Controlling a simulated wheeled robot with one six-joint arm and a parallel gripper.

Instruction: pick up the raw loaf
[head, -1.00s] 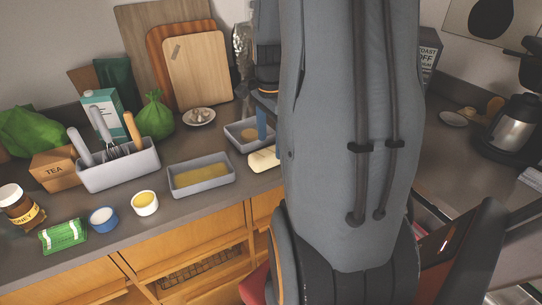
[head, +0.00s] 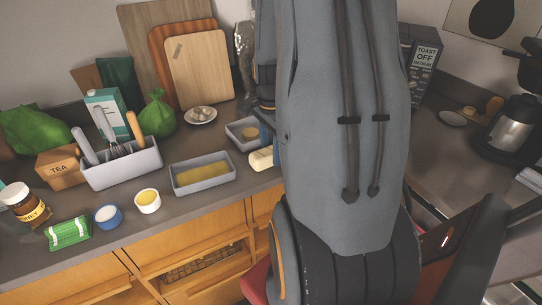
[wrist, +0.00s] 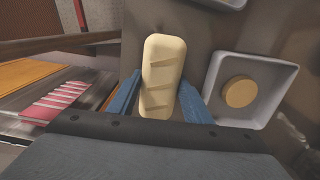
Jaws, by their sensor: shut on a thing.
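The raw loaf (wrist: 163,60) is pale cream, long and rounded, with several slashes across its top. In the wrist view it lies lengthwise between the two blue fingers of my gripper (wrist: 160,84), which is shut on its sides. In the head view only the left end of the loaf (head: 261,158) shows, near the counter's front edge. My arm hides the rest of it and most of the gripper. I cannot tell whether the loaf is clear of the counter.
A grey tray (wrist: 211,85) with a round dough piece (wrist: 239,92) stands close to the loaf's right in the wrist view. A grey tin (head: 203,183) with yellowish contents stands left of the loaf in the head view. A utensil caddy (head: 125,174) stands farther left.

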